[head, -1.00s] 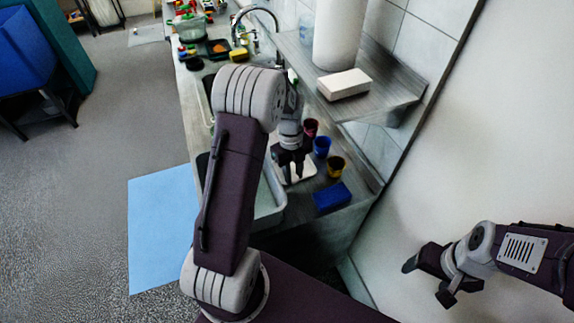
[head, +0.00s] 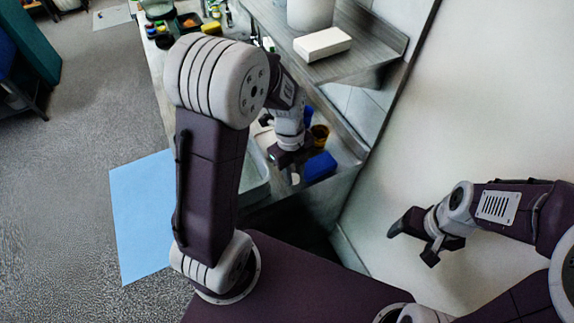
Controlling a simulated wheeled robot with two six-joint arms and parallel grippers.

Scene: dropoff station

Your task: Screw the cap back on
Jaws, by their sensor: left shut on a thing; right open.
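My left gripper (head: 292,168) is shut at the near end of the counter, pointing down, beside the blue block. A small whitish thing (head: 295,179) shows at its fingertips. It is too small to tell whether it is the cap. I cannot make out a bottle; my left arm hides part of the counter. My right gripper (head: 410,246) is open and empty in front of the white wall, away from the counter.
The blue block (head: 320,167) lies near the counter's front edge. A yellow-brown cup (head: 320,133) stands behind it. A white box (head: 322,43) sits on the shelf above. The sink basin (head: 256,182) is to the left. A blue mat (head: 138,215) lies on the floor.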

